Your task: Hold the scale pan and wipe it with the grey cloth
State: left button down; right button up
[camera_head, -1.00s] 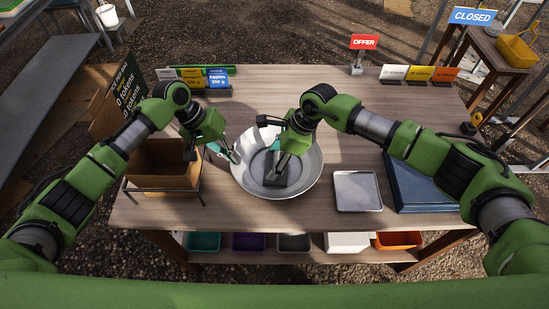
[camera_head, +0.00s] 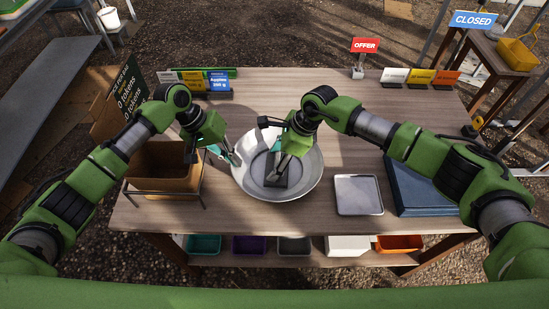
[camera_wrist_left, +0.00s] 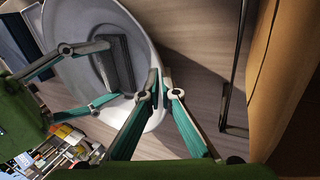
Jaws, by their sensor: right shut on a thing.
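The round metal scale pan (camera_head: 306,183) sits on the wooden table. It also shows in the left wrist view (camera_wrist_left: 78,22). My left gripper (camera_head: 236,160) is at the pan's left rim; in the left wrist view its fingertips (camera_wrist_left: 160,82) are close together with the rim between them. The dark grey cloth (camera_head: 271,180) lies inside the pan as a flat block and also shows in the left wrist view (camera_wrist_left: 119,65). My right gripper (camera_head: 275,172) reaches down into the pan and is shut on the cloth. Its fingers partly hide the cloth.
A cardboard box (camera_head: 160,183) in a wire stand is left of the pan. A metal tray (camera_head: 358,195) and a blue flat-topped item (camera_head: 420,190) are to the right. Price signs and an OFFER sign (camera_head: 365,44) line the back. The table behind the arms is mostly clear.

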jog(key=shift+s+f, duration=0.1)
jog(key=shift+s, duration=0.45)
jog(key=shift+w, duration=0.1)
jog(key=shift+w, duration=0.9)
jog(key=shift+s, duration=0.95)
